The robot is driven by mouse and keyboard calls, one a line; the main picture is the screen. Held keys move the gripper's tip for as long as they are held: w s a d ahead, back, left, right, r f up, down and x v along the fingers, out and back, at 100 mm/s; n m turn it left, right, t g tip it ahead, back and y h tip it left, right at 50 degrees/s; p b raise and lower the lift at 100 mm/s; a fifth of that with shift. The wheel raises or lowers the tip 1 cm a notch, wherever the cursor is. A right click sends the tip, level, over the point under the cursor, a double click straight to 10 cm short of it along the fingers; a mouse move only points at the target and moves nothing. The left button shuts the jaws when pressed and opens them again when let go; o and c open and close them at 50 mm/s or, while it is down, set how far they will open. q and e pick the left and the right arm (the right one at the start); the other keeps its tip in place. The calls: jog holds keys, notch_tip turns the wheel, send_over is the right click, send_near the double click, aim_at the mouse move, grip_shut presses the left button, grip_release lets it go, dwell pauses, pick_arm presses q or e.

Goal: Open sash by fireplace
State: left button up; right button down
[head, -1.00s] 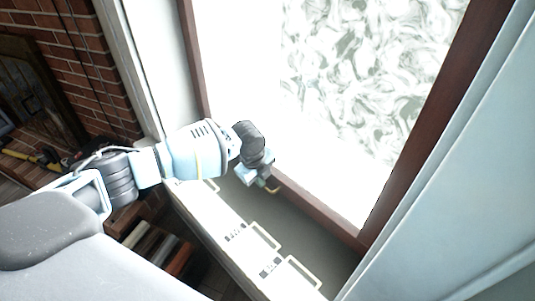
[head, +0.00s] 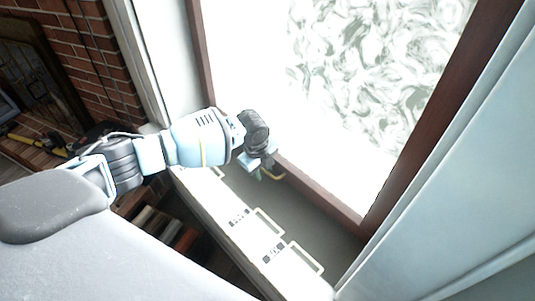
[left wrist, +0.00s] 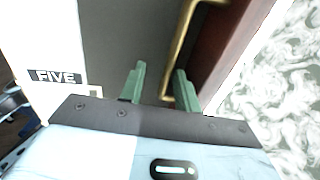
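The window sash (head: 325,205) is a dark red-brown wooden frame around a bright pane with a swirled pattern. It looks closed. A brass handle (head: 274,178) sits at its lower edge. In the left wrist view the brass handle (left wrist: 178,55) runs down beside the red-brown frame (left wrist: 224,50). My left gripper (head: 262,172) is at the handle. Its two green fingers (left wrist: 159,85) stand apart, with the handle's lower end appearing between them. I cannot tell whether they touch it. My right gripper is not in view.
A white sill ledge (head: 222,215) with small dark labels and pale rectangular outlines runs below the sash. One label reads "FIVE" (left wrist: 56,77). A brick fireplace wall (head: 85,60) is at left. A pale panel (head: 440,170) borders the window at right.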

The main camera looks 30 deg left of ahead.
pick_arm(q)
jog(key=shift+w+r, duration=0.15)
jog(key=shift+r, duration=0.05)
jog(key=shift+r, duration=0.6)
notch_tip(320, 180, up, 6)
jog(key=s+p, duration=0.1)
jog(key=shift+s+a+r, duration=0.2)
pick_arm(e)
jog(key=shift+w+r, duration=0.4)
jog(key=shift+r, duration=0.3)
pick_arm(q)
jog(key=shift+a, duration=0.1)
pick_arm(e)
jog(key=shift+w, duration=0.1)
